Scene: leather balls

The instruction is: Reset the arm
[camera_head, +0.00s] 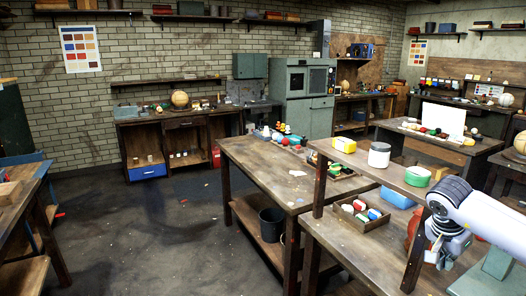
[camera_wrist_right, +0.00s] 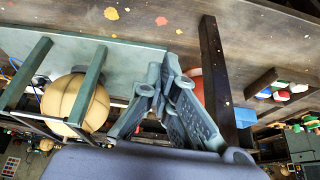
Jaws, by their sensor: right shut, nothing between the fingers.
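My right arm (camera_head: 470,212) is white and comes in from the right edge in the head view. My right gripper (camera_head: 434,254) hangs at its end beside the near shelved workbench (camera_head: 345,240). In the wrist view the dark fingers of this gripper (camera_wrist_right: 158,88) are together with nothing held. A tan panelled ball (camera_wrist_right: 75,100) sits by a green frame to the left of the fingers. An orange-red round thing (camera_wrist_right: 195,75) is partly hidden behind them. My left gripper is not in view.
On the near bench stand a wooden tray (camera_head: 342,222) of coloured pieces, a blue bin (camera_head: 397,196) and a raised shelf (camera_head: 385,172) with jars. A dark post (camera_head: 415,262) stands close to my right gripper. Open floor (camera_head: 150,225) lies at left.

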